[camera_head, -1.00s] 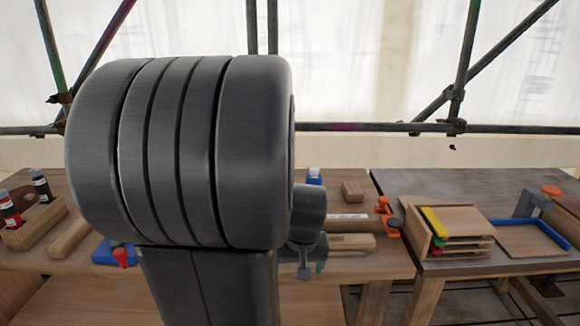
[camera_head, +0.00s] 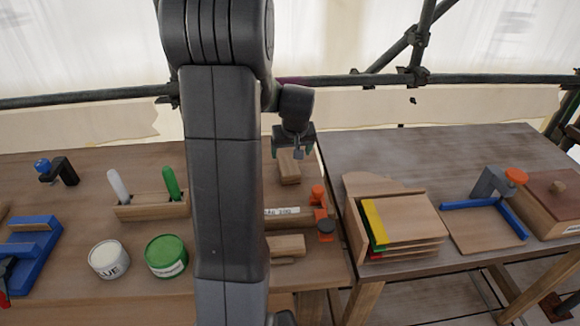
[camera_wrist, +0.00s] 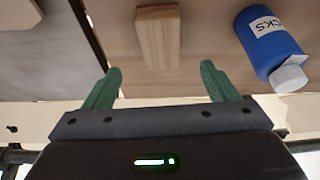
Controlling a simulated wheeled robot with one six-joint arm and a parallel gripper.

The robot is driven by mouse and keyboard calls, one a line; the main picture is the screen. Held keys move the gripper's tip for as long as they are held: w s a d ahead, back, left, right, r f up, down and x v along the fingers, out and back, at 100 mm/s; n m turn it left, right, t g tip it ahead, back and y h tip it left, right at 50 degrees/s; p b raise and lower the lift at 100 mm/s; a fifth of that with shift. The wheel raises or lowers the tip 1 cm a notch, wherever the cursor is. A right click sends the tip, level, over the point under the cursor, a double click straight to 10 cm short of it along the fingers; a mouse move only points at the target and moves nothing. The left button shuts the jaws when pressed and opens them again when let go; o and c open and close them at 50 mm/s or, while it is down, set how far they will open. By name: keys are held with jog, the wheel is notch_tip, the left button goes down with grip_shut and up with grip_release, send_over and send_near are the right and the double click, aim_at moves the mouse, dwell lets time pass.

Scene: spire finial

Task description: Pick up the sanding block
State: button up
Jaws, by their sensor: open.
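My gripper (camera_head: 295,150) hangs over the back right of the left bench. In the wrist view its two green fingers (camera_wrist: 160,70) are spread apart with nothing between them. A plain wooden block (camera_head: 290,172) lies just below the gripper in the head view, partly covered by it. It also shows in the wrist view (camera_wrist: 157,40), beyond the fingertips and roughly centred between them, not touched. It may be the sanding block; I read no label on it. A wooden piece with a white label (camera_head: 281,211) lies nearer the front, partly hidden by my arm.
A blue bottle with a white cap (camera_wrist: 272,45) lies right of the block in the wrist view. Another wooden piece (camera_head: 287,246) and orange clamps (camera_head: 320,205) are near the bench's right edge. Left are white (camera_head: 109,260) and green (camera_head: 166,256) tins. A rack (camera_head: 405,220) stands on the right bench.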

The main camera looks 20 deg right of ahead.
aim_at(289, 166)
jog(key=p+x, duration=0.1)
jog(key=x, duration=0.9)
jog(key=shift+w, duration=0.1)
jog(key=shift+f+b, duration=0.3)
dwell(0.6)
jog(key=shift+c, duration=0.4)
jog(key=c, duration=1)
